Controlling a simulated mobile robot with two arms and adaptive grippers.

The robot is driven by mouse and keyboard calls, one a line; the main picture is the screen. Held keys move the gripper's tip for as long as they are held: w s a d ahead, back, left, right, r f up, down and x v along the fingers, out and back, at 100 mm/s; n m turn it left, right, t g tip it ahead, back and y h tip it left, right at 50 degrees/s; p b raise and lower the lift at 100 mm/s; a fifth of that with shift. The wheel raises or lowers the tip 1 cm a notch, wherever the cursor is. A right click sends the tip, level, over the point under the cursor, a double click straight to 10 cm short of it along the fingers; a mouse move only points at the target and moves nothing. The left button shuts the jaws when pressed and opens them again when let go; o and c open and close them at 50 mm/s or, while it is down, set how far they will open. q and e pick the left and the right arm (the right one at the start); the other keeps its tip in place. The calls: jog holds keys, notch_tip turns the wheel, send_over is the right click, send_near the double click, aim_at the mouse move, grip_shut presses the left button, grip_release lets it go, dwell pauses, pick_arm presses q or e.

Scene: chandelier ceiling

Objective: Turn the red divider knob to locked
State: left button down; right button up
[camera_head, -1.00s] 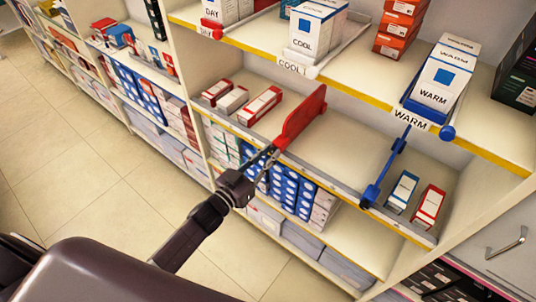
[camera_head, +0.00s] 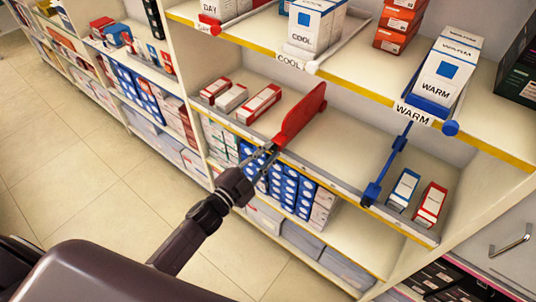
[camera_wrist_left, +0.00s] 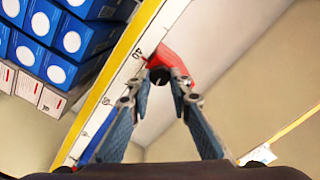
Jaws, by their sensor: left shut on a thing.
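The red divider (camera_head: 303,114) stands upright on the middle shelf, running from front to back. Its front end, with the red knob, lies at the shelf's front rail and is mostly hidden by my fingers. My left gripper (camera_head: 267,151) reaches it from the lower left and is shut on the knob. In the left wrist view, my gripper's fingertips (camera_wrist_left: 167,74) meet at the red front part of the divider (camera_wrist_left: 176,60), beside the rail's printed scale. I cannot read the knob's lock position. My right gripper is not in view.
A blue divider (camera_head: 389,167) stands to the right, beside a blue and a red box (camera_head: 430,202). Red and white boxes (camera_head: 260,103) lie left of the red divider. Blue boxes (camera_head: 283,187) fill the shelf below. The shelf between the dividers is bare.

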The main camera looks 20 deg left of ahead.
pick_arm(q)
jog(key=shift+m+b, duration=0.35)
jog(key=shift+m, duration=1.25)
jog(key=c, duration=1.8)
grip_release()
jog(key=shift+o, duration=0.2)
jog(key=v, duration=1.2)
